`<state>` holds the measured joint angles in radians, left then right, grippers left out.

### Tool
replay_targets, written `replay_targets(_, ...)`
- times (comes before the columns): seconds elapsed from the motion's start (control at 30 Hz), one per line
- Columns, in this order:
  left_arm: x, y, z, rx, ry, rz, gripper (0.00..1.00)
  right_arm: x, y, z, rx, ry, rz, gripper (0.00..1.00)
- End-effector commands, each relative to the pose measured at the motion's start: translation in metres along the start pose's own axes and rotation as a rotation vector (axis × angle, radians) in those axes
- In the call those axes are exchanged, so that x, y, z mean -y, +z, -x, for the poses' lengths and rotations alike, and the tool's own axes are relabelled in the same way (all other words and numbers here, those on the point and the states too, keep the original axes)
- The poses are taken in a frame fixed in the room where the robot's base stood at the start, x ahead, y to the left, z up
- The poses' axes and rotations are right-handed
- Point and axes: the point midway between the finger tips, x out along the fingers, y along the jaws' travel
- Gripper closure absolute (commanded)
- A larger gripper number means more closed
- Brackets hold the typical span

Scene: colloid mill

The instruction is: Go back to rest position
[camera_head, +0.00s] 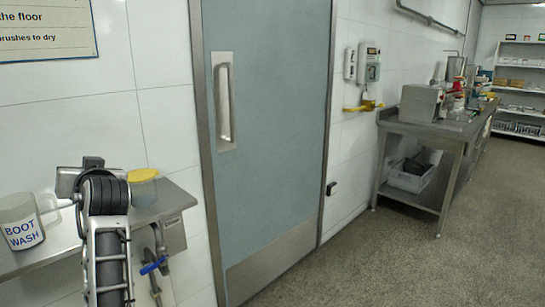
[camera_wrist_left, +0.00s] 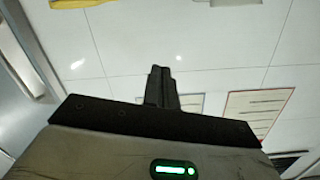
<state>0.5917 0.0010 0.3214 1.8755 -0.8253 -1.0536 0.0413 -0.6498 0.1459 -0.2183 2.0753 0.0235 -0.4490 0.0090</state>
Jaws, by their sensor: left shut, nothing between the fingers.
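My left gripper (camera_wrist_left: 160,72) shows in the left wrist view with its two dark fingers together and nothing between them. Behind it is a white tiled wall with paper signs, and the fingers appear clear of it. In the head view my left arm rises at the lower left, in front of a steel shelf (camera_head: 178,199). The gripper's fingers cannot be made out there. My right gripper is in neither view.
A "BOOT WASH" container (camera_head: 22,232) and a yellow-lidded tub (camera_head: 143,190) stand on the shelf close to my left arm. A blue-handled valve (camera_head: 153,265) is below. A closed grey door (camera_head: 270,130) is ahead. A steel bench (camera_head: 440,128) stands right; the floor (camera_head: 400,265) before it is clear.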

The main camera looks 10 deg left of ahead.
Motion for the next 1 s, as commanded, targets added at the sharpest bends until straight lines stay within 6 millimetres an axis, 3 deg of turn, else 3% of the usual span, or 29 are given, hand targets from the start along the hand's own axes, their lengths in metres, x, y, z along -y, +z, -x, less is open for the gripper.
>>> replay_targets(0.17, -0.004, -0.001, -0.032, -0.046, -0.048, -0.239, 1.0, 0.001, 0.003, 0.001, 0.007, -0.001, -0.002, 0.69)
replay_targets(0.33, 0.002, 0.01, -0.068, -0.064, -0.117, -0.489, 1.0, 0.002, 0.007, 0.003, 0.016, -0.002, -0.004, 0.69)
replay_targets(0.7, 0.06, 0.044, -0.137, -0.032, -0.283, -0.921, 1.0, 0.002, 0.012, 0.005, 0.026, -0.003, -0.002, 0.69)
replay_targets(1.0, -0.025, 0.051, -0.135, -0.169, 0.16, -0.689, 1.0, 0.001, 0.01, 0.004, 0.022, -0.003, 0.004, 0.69)
